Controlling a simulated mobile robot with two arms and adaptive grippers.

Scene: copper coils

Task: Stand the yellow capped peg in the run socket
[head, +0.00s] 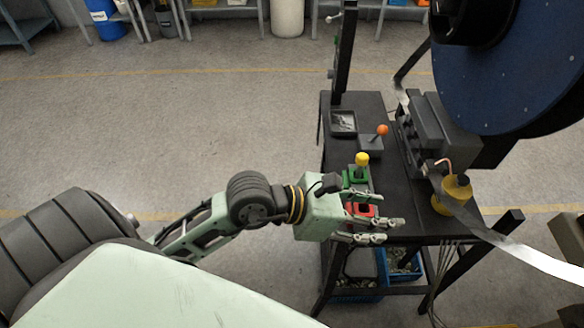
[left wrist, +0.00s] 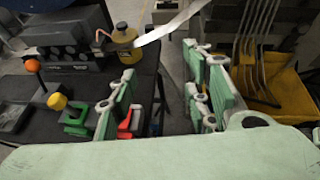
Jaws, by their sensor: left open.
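The yellow capped peg (head: 362,159) stands roughly upright at a green socket block (head: 355,178) on the black table. In the left wrist view its yellow cap (left wrist: 57,101) is beside the green block (left wrist: 77,122). A red socket block (head: 361,210) sits nearer, partly hidden by my fingers; it also shows in the left wrist view (left wrist: 125,122). No label tells which socket is run. My left gripper (head: 386,230) is open and empty over the near part of the table, close to the red block and apart from the peg. My right gripper is not in view.
An orange-knobbed lever (head: 382,130) and a dark tray (head: 343,122) stand farther back. A grey machine block (head: 432,125), a large blue reel (head: 500,60) and a yellow bottle (head: 453,194) with a metal strip (head: 520,253) bound the right side. Blue bins (head: 400,265) sit below.

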